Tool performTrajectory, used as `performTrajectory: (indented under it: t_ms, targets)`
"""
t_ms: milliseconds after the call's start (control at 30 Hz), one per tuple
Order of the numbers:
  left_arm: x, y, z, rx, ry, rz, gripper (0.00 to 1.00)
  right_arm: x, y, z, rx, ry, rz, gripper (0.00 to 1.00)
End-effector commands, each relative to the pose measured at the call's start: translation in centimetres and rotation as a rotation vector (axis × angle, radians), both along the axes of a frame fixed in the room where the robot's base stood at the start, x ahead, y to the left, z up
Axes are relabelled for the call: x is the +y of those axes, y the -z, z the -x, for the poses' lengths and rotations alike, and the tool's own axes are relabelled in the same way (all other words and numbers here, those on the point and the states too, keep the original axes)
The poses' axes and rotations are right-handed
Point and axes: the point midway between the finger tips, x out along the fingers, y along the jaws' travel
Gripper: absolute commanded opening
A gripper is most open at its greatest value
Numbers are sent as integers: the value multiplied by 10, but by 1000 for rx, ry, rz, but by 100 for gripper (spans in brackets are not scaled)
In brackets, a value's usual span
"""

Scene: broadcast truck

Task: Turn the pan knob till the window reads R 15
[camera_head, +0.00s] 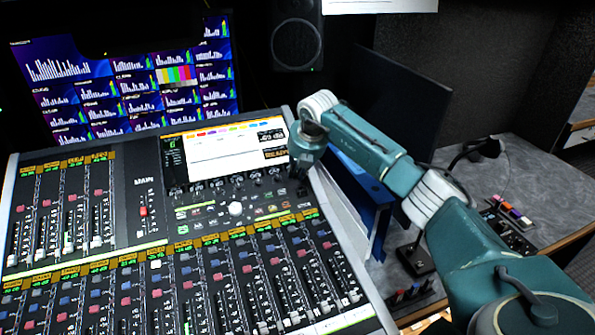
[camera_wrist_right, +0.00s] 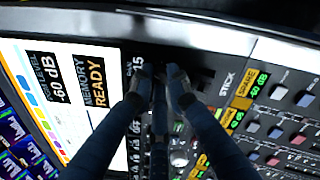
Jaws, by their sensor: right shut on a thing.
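My right gripper (camera_head: 299,186) comes down on the mixing console's panel, just right of its screen. In the right wrist view, the fingers of that gripper (camera_wrist_right: 160,80) are closed in around the dark pan knob (camera_wrist_right: 160,72), which is mostly hidden between the fingertips. Beside the left fingertip, a small window (camera_wrist_right: 138,64) with a PAN label shows "15". The finger covers part of this window, and I cannot tell whether a letter stands with the number. My left gripper is not in view.
The console screen (camera_head: 222,152) reads MEMORY READY and -60 dB in the wrist view. Small knobs line the screen's lower edge, and rows of faders (camera_head: 225,300) lie nearer. A blue folder or binder (camera_head: 375,215) stands under my right arm. A grey desk (camera_head: 535,170) lies to the right.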

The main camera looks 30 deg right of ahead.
Motion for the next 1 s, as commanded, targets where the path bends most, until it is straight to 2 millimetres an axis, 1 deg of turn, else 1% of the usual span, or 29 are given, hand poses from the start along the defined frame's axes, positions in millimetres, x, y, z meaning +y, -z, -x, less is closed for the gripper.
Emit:
performTrajectory:
  t_ms: [333, 367, 400, 600, 700, 767, 867, 1000]
  targets:
    - [0, 0, 0, 0, 0, 0, 0, -1, -2, -1, -5, 2, 1, 0]
    - [0, 0, 0, 0, 0, 0, 0, -1, -2, -1, -5, 2, 1, 21]
    - [0, 0, 0, 0, 0, -1, 0, -1, -2, -1, -5, 2, 1, 24]
    - [1, 0, 0, 0, 0, -1, 0, -1, -1, 0, -3, 1, 1, 24]
    - [5, 0, 1, 1, 1, -5, 0, -1, -3, 0, -3, 1, 1, 24]
    - [4, 0, 1, 1, 1, -5, 0, -1, -7, 2, -3, 2, 0, 24]
    - [3, 0, 1, 1, 1, -3, 0, 0, -20, 7, -5, 0, 1, 24]
    - [2, 0, 1, 1, 0, -2, 0, 2, -47, 19, -7, 0, 2, 24]
